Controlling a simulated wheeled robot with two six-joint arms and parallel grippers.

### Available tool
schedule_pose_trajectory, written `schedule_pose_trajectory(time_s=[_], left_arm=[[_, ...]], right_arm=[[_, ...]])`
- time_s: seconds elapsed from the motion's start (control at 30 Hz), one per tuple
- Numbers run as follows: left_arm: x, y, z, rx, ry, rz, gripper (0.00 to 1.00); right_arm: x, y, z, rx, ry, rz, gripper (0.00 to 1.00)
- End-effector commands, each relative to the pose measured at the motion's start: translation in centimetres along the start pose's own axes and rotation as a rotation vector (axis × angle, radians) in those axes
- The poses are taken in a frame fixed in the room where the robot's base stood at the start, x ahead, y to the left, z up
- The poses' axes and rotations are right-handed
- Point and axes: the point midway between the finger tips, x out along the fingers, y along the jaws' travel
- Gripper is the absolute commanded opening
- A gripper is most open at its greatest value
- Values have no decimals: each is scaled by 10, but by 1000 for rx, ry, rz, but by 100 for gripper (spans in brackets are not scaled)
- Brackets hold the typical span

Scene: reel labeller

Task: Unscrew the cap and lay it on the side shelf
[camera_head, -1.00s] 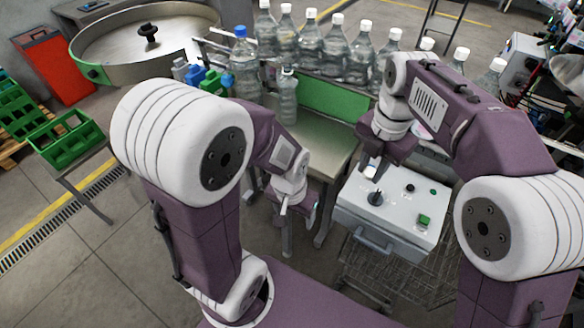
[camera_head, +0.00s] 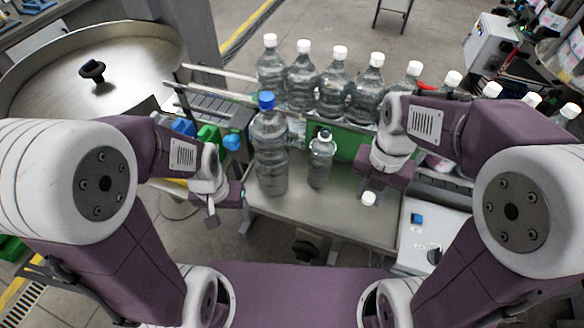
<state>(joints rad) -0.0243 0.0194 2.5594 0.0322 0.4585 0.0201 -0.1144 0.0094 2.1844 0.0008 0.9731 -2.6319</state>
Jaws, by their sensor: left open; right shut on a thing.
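My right gripper (camera_head: 376,188) is shut on a small white cap (camera_head: 369,199). It holds the cap above the right part of a grey metal shelf (camera_head: 300,218), and its fingertips are largely hidden. My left gripper (camera_head: 217,207) is open and empty, just off the shelf's left end. A small clear bottle (camera_head: 321,165) stands upright on the shelf, left of the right gripper.
A row of white-capped bottles (camera_head: 334,85) stands behind the shelf on a conveyor with a green side panel (camera_head: 348,143). A white control box (camera_head: 432,236) adjoins the shelf's right side. A round metal turntable (camera_head: 90,65) is at the back left. The shelf's front is clear.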

Motion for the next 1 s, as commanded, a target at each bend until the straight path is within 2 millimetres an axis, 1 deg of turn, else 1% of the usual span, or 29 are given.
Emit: schedule_pose_trajectory(time_s=[0.03, 0.1, 0.23, 0.3, 0.37, 0.6, 0.7, 0.8, 0.9, 1.0], left_arm=[[-3, 0, 0, 0, -1, 0, 67], [-5, 0, 0, 0, -1, 0, 67], [-5, 0, 0, 1, -1, 0, 67], [-6, 0, 0, 1, -1, 0, 67], [-8, 0, 0, 1, -1, 0, 67], [-25, 1, -2, 0, 0, 0, 67], [-30, 1, -3, 0, 0, 0, 67], [-32, 1, -3, 0, 0, 0, 67], [-32, 1, -3, 0, 0, 0, 67], [-33, 1, -3, 0, 0, 0, 67]], right_arm=[[-7, -4, 3, 22, -11, 6, 0], [-11, -9, 7, 43, -20, 12, 0], [-12, -12, 9, 61, -21, 13, 0], [-10, -9, 8, 58, -20, 12, 0], [-5, 0, 6, 54, -17, 10, 0], [32, 64, -9, 50, -15, 7, 0], [46, 86, -13, 52, -17, 8, 0], [54, 99, -15, 55, -19, 11, 0], [58, 103, -16, 58, -20, 11, 0], [62, 103, -16, 59, -19, 11, 0]])
